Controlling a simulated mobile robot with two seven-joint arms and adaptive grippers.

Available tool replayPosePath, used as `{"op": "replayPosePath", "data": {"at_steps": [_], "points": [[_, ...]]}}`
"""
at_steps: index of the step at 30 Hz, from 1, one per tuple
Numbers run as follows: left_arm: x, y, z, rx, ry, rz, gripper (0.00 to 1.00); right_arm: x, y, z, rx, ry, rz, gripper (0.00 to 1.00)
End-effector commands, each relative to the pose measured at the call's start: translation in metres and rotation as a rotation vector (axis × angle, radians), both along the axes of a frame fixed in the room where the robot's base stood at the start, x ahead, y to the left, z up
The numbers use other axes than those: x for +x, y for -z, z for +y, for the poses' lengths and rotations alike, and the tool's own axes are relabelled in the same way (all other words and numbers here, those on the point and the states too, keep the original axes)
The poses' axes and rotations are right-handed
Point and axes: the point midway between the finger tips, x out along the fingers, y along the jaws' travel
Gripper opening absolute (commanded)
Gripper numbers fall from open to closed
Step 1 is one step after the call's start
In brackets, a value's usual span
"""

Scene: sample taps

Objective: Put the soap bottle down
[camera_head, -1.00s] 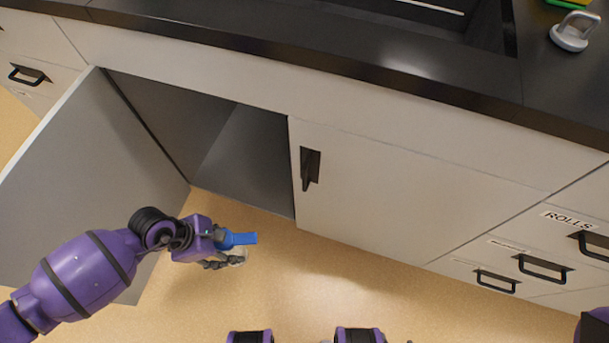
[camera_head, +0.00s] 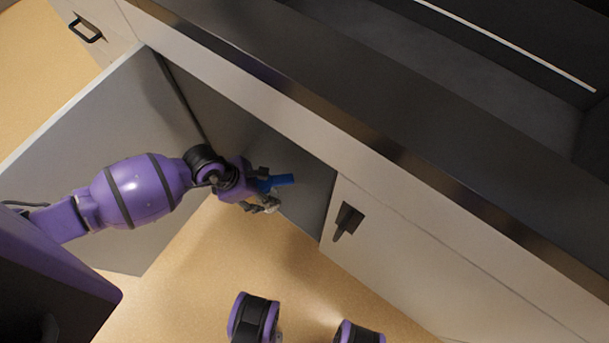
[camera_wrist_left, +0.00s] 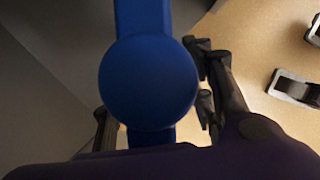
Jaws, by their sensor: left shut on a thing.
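The soap bottle has a blue pump top (camera_head: 280,182), and a small pale part of it shows below, among the fingers. My left gripper (camera_head: 264,205) is shut on the bottle at the mouth of the open cupboard (camera_head: 308,178). In the left wrist view the blue top (camera_wrist_left: 148,85) is seen from close above, with dark fingers on both sides. Most of the bottle's body is hidden, and I cannot tell whether it touches anything below. My right gripper is not in view.
The cupboard's open grey door (camera_head: 100,135) stands left, behind my left arm. A closed door with a black handle (camera_head: 347,220) is right of the opening. The dark counter (camera_head: 330,90) overhangs above. The visible cupboard floor looks empty.

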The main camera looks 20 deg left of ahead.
Motion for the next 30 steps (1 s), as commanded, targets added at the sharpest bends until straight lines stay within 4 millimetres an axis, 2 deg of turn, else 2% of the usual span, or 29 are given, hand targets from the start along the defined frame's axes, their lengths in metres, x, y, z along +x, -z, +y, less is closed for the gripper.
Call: {"op": "replayPosePath", "data": {"at_steps": [1,3,10,15,18,24,30], "points": [[0.012,0.011,-0.005,-0.003,0.001,-0.003,0.0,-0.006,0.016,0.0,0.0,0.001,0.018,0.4],[0.027,0.02,-0.01,-0.004,0.0,-0.001,0.0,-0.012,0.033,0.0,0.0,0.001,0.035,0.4],[0.078,0.045,-0.028,-0.005,0.0,0.0,0.0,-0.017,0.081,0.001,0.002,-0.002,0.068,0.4],[0.097,0.072,-0.034,-0.003,-0.001,0.002,0.0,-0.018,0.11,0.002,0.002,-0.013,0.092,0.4],[0.106,0.08,-0.037,-0.002,-0.001,0.0,0.0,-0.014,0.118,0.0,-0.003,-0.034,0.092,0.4],[0.113,0.086,-0.039,-0.002,0.0,-0.002,0.0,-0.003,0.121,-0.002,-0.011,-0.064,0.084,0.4],[0.123,0.098,-0.043,-0.003,0.0,-0.002,0.0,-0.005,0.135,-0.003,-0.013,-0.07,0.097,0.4]]}}
